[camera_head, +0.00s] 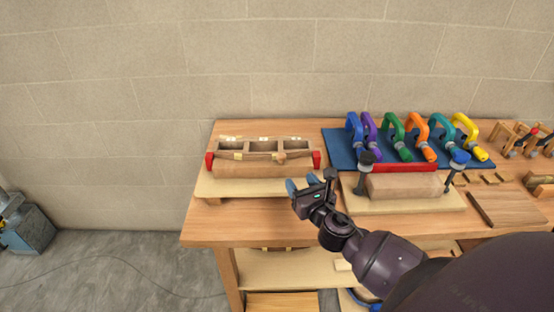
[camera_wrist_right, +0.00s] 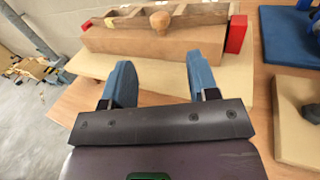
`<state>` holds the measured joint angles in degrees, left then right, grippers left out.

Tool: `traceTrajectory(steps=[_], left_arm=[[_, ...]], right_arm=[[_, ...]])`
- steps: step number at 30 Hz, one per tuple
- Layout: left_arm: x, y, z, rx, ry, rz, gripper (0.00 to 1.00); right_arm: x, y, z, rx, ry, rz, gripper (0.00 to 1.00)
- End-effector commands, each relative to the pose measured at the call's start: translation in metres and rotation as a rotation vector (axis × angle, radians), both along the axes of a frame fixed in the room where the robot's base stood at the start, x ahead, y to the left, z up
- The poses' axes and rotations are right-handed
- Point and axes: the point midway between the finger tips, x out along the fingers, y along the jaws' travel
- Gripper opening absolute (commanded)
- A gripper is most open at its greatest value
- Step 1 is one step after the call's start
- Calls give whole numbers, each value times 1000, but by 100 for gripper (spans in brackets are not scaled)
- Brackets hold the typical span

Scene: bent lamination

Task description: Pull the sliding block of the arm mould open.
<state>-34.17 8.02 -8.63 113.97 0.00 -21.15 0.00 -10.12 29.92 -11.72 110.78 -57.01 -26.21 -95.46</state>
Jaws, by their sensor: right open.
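A wooden mould (camera_head: 250,168) with a red block at each end sits on a pale board at the left of the bench. A round wooden knob (camera_head: 282,157) stands on its front, right of the middle. In the right wrist view the knob (camera_wrist_right: 160,20) is ahead of the fingers, on the mould (camera_wrist_right: 130,42). My right gripper (camera_head: 302,183) is open and empty, with blue fingers, in front of the mould's right end. It is apart from the knob. My left gripper is not in view.
A second mould (camera_head: 402,187) with a red strip and two dark upright clamps stands on a board to the right. Several coloured clamps lie on a blue mat (camera_head: 340,150) behind it. The bench front (camera_head: 240,225) at the left is clear.

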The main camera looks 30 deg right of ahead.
Motion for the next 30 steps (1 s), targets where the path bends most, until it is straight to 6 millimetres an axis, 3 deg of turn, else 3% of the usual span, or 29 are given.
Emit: traceTrajectory(steps=[8, 21, 30], left_arm=[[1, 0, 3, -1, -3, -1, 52], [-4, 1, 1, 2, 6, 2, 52], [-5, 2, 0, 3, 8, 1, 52]], right_arm=[[18, -3, 1, -29, 4, -1, 54], [88, -14, 0, -26, 4, 0, 54], [106, -17, 0, -24, 5, 0, 54]])
